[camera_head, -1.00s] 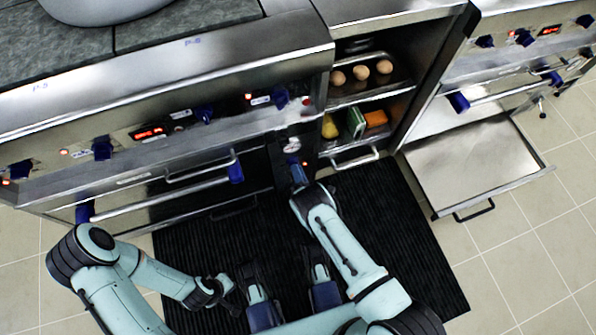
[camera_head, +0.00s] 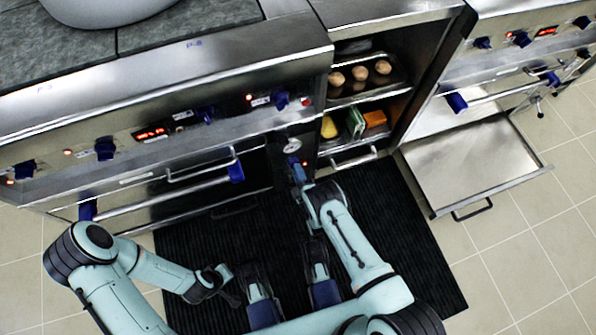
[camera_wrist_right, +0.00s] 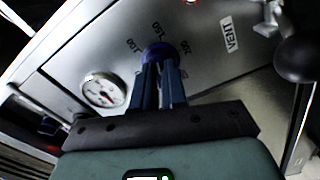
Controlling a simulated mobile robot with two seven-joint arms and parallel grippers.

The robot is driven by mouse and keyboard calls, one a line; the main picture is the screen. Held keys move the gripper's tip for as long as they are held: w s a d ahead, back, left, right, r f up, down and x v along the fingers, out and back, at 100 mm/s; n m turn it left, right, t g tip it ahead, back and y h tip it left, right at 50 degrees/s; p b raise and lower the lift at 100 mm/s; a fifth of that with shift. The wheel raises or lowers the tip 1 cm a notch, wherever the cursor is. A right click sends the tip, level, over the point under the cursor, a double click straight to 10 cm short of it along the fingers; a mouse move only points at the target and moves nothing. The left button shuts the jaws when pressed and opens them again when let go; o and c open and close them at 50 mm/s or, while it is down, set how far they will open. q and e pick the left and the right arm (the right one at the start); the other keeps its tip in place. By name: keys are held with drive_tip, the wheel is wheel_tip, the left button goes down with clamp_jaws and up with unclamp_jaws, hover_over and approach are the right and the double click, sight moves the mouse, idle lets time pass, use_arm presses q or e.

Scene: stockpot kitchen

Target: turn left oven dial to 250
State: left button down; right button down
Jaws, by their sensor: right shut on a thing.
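The blue oven dial (camera_wrist_right: 158,52) sits on a steel panel in the right wrist view, with printed marks around it that look like 100, 150 and 200. My right gripper (camera_wrist_right: 158,72) is shut on this dial, its two blue fingers on either side of the knob. In the head view the gripper (camera_head: 298,172) reaches the dial (camera_head: 293,160) just below a round gauge. The fingers hide the lower part of the dial, and its pointer cannot be read. My left gripper (camera_head: 232,292) hangs low over the floor, away from the dial; its fingers are too small to read.
The round white gauge (camera_wrist_right: 103,90) is beside the dial, and a VENT label (camera_wrist_right: 229,36) is on its other side. An open shelf unit (camera_head: 360,100) holds eggs and food packs. A steel drawer (camera_head: 470,165) stands pulled out at right. A black mat (camera_head: 400,235) covers the floor.

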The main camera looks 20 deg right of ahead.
use_arm(q)
drive_tip(key=shift+s+a+f+g+b, duration=0.1)
drive_tip(key=shift+s+f+g+b, duration=0.2)
drive_tip(key=shift+s+f, duration=0.35)
drive_tip(key=shift+s+a+f+g+b, duration=0.1)
drive_tip(key=shift+s+f+g+b, duration=0.1)
drive_tip(key=shift+s+f+b, duration=0.35)
use_arm(e)
drive_tip(key=shift+w+a+r+m, duration=0.1)
drive_tip(key=shift+a+m, duration=0.05)
drive_tip(key=shift+m, duration=6.35)
drive_tip(key=shift+a+m, duration=0.15)
drive_tip(key=shift+m, duration=6.35)
use_arm(q)
drive_tip(key=shift+s+r, duration=0.1)
drive_tip(key=shift+s, duration=0.1)
use_arm(e)
drive_tip(key=c, duration=1.2)
unclamp_jaws()
drive_tip(key=shift+o, duration=0.2)
